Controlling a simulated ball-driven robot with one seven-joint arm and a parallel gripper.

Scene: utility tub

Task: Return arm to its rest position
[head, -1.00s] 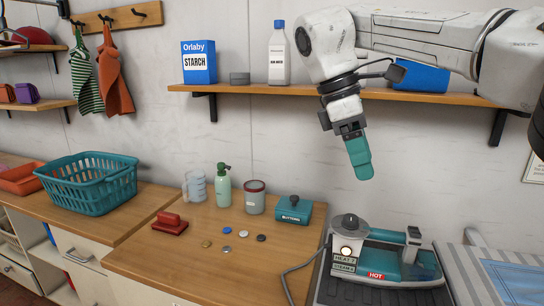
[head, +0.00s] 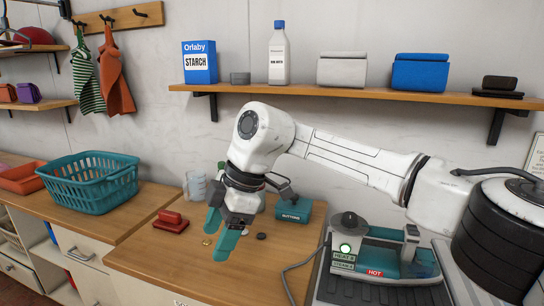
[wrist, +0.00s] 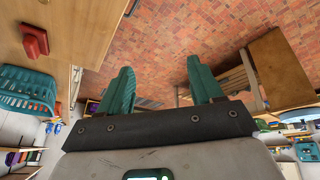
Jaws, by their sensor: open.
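My gripper (head: 219,234) hangs over the wooden counter in the head view, its two teal fingers pointing down. The fingers are spread apart with nothing between them. The wrist view also shows my gripper (wrist: 160,72) open and empty, with the brick floor (wrist: 190,40) beyond the fingers. My arm reaches in from the right, bent at the wrist. It hides most of the green bottle and the jar on the counter.
A teal BUTTONS box (head: 294,211), a red brush-like block (head: 171,221) and small buttons lie on the wooden counter (head: 150,262). A teal basket (head: 90,183) is at left. A shelf (head: 350,93) runs above.

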